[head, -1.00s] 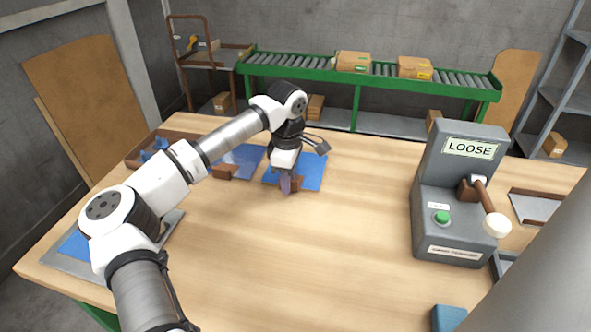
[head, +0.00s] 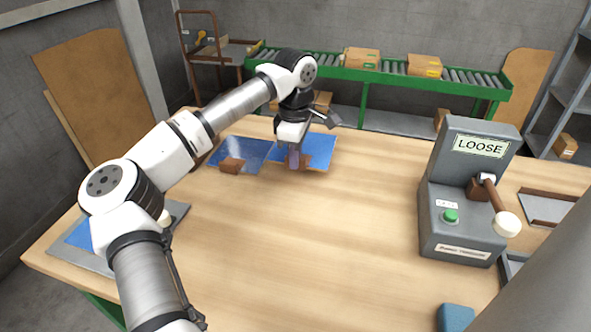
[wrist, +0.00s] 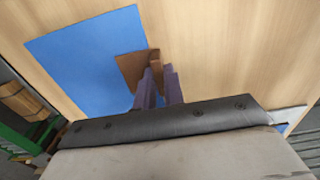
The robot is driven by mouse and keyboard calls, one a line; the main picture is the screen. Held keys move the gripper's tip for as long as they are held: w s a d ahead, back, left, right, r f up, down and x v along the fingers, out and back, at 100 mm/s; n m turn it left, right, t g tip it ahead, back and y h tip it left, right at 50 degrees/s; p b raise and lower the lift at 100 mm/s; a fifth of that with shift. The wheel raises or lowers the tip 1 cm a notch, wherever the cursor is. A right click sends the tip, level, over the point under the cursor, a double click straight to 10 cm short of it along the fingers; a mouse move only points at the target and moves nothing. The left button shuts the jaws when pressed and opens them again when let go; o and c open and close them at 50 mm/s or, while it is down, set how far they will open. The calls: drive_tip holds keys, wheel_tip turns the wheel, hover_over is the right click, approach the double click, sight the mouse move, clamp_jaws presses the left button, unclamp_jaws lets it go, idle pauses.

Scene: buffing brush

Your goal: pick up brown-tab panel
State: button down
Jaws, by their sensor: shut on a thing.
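The brown-tab panel is a flat blue sheet (head: 318,148) with a brown tab (head: 305,161) at its near edge, toward the back of the table. My gripper (head: 294,160) is shut on the tab. In the wrist view the purple fingers (wrist: 158,88) grip the brown tab (wrist: 154,62), and the blue sheet (wrist: 85,60) extends to the left. The fingers hide part of the tab. I cannot tell exactly how high the panel is above the table. A second blue panel (head: 240,152) with a brown tab (head: 232,165) lies just to the left.
A grey machine (head: 465,190) with a LOOSE sign, green button and brown lever stands at the right. A grey tray with blue (head: 80,235) is at the left, partly behind my arm. A blue block (head: 457,318) is at the front right. The middle of the table (head: 290,240) is clear.

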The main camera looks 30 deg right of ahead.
wheel_tip(320, 180, up, 15)
drive_tip(key=shift+f, duration=0.15)
drive_tip(key=shift+s, duration=0.1)
idle(0.3)
